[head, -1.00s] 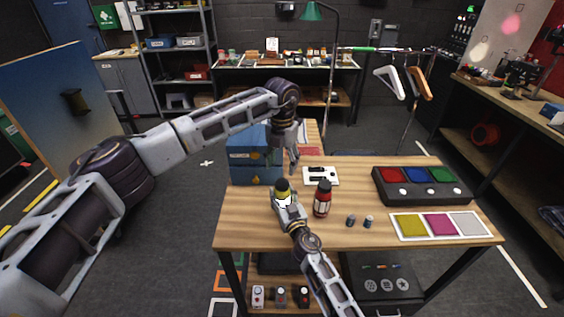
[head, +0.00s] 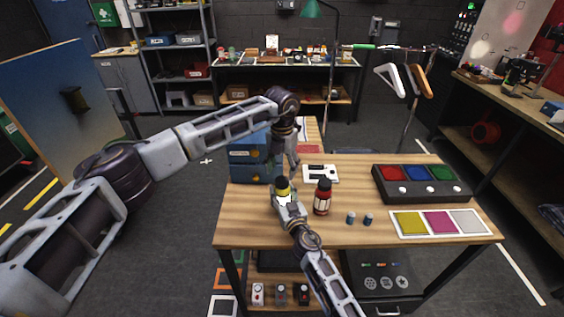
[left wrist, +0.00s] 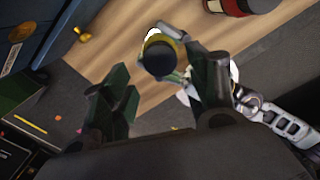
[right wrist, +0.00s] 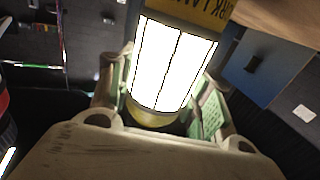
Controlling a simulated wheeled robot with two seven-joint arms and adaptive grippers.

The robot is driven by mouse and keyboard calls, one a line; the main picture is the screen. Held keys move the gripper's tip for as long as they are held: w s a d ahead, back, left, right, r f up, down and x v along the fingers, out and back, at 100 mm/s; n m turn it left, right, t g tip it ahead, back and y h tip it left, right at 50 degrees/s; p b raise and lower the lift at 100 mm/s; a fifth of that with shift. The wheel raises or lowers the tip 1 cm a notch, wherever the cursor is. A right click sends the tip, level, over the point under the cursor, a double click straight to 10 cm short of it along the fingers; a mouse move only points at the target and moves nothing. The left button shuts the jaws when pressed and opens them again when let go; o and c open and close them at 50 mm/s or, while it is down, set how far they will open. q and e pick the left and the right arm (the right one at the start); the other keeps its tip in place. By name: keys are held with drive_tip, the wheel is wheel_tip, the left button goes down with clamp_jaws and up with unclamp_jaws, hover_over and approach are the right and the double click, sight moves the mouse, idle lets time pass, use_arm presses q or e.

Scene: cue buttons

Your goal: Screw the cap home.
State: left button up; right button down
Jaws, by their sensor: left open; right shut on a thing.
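A bottle (head: 283,191) with a white panelled label, yellow bands and a dark top is held upright above the table by my right gripper (head: 288,205). In the right wrist view the bottle (right wrist: 172,65) fills the space between the fingers of my right gripper (right wrist: 160,98), which is shut on it. My left gripper (head: 293,170) hangs just behind and above the bottle. I cannot tell how tightly the cap sits.
A red bottle (head: 323,198) stands close to the right of the held bottle. A blue box (head: 250,160) is at the left table edge. A button panel (head: 420,184) and coloured squares (head: 440,224) are at the right.

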sight(282, 180)
use_arm(q)
drive_tip(key=shift+f, duration=2.45)
drive_tip(key=c, duration=1.1)
drive_tip(key=shift+m, duration=1)
drive_tip(key=o, duration=1.2)
drive_tip(key=shift+o, duration=0.2)
drive_tip(key=shift+r, duration=0.15)
wheel_tip(282, 180, up, 12)
